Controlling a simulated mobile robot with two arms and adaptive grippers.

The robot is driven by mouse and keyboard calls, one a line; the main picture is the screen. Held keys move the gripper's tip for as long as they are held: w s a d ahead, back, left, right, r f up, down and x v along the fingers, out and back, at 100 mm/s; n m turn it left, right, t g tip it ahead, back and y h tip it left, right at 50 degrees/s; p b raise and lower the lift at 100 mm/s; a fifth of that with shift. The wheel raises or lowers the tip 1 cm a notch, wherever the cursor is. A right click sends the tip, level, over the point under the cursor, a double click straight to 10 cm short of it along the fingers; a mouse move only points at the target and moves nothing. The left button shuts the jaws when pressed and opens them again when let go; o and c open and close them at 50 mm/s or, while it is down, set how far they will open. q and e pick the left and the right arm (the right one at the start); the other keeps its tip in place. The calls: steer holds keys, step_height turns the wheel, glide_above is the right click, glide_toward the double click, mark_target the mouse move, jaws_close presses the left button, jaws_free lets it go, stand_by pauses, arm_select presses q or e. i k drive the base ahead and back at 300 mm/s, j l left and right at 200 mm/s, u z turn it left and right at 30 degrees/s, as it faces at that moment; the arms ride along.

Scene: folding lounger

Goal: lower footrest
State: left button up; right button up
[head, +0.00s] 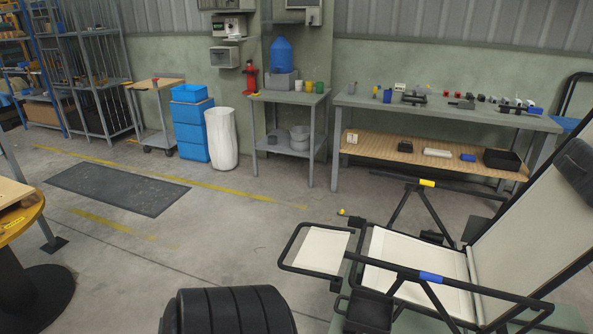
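The folding lounger stands at the lower right, with a black tube frame and cream panels. Its footrest (322,249) sticks out to the left of the seat (410,255) and looks raised, roughly level with it. The backrest (530,222) leans back at the right edge. The near armrest carries a blue band (431,277), and the far armrest a yellow band (427,183). A small yellow knob (341,212) shows just beyond the footrest.
A round yellow-edged table (22,218) is at the left edge. A long workbench (440,110) stands behind the lounger. The floor left of the footrest is clear.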

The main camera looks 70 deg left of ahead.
mark_target(321, 254)
steer(key=u, duration=2.05)
steer(key=i+j, duration=0.35)
steer(key=i+j+u, duration=0.1)
steer(key=i+j, duration=0.25)
steer(key=i, duration=0.25)
